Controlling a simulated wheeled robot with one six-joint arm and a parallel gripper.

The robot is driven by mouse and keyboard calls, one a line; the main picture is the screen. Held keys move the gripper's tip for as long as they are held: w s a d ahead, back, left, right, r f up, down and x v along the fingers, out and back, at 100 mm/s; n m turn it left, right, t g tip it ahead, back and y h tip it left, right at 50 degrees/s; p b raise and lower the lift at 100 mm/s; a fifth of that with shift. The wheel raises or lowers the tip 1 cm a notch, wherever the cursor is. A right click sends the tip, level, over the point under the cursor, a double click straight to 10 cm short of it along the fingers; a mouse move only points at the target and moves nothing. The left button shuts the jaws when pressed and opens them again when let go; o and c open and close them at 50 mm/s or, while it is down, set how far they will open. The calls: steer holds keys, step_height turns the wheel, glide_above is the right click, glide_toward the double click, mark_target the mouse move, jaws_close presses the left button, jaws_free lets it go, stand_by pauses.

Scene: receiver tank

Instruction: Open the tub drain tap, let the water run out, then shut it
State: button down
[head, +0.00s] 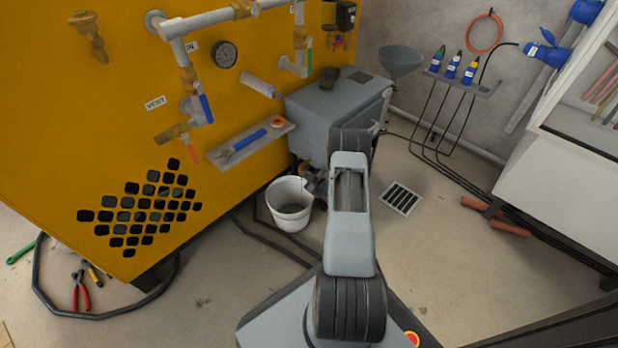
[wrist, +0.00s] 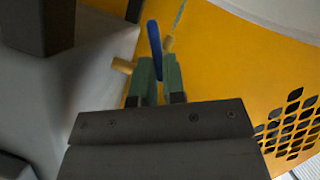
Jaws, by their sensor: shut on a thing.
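The grey tub (head: 312,118) stands against the yellow cabinet. In the wrist view, a brass tap (wrist: 122,65) with a blue lever (wrist: 154,35) shows in front of my gripper (wrist: 159,68). The green fingers are shut on the blue lever, which sticks out beyond them. In the head view, my gripper (head: 312,182) is low beside the tub, and my arm hides much of it and the tap. A white bucket (head: 283,218) stands on the floor just left of my gripper. No running water can be made out, and the water level is hidden.
The yellow cabinet (head: 60,130) fills the left, with pipes, a gauge (head: 224,55) and a small tool shelf (head: 240,147). A floor grate (head: 401,198) lies right of my arm. Black hoses cross the floor near the bucket.

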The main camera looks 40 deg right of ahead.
steer(key=shift+w+a, duration=0.1)
steer(key=shift+a, duration=0.1)
steer(key=c, duration=1.4)
jaws_free()
steer(key=shift+a+r, duration=0.1)
steer(key=shift+o, duration=1)
steer(key=shift+d, duration=0.25)
steer(key=p+v, duration=0.5)
steer(key=v, duration=0.9)
